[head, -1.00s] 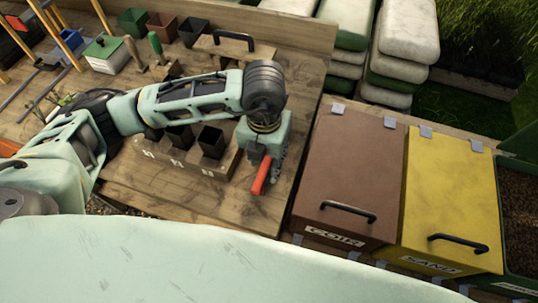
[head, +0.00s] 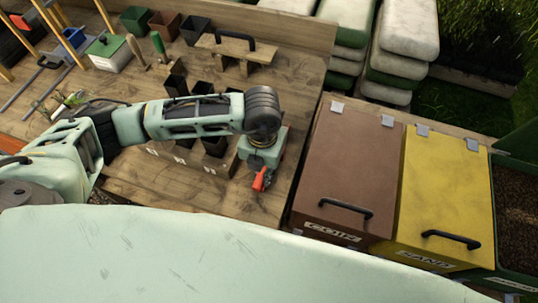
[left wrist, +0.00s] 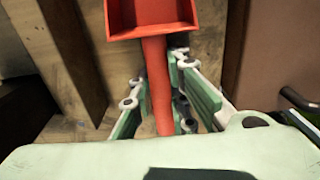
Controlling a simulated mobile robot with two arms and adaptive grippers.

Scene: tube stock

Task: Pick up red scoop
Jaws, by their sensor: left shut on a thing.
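The red scoop (left wrist: 158,72) shows in the left wrist view, with its tray-like bowl at the top and its handle running down between my fingers. My left gripper (left wrist: 156,88) is shut on the handle, one finger on each side. In the head view, the left gripper (head: 262,172) is over the right end of the wooden bench, and a short red part of the scoop (head: 261,181) sticks out below it. I cannot tell whether the scoop touches the bench. My right gripper is not in view.
A wooden float with a black handle (head: 236,46) lies behind. Right of the bench are a brown COIR bin (head: 348,170) and a yellow SAND bin (head: 447,190), both lidded.

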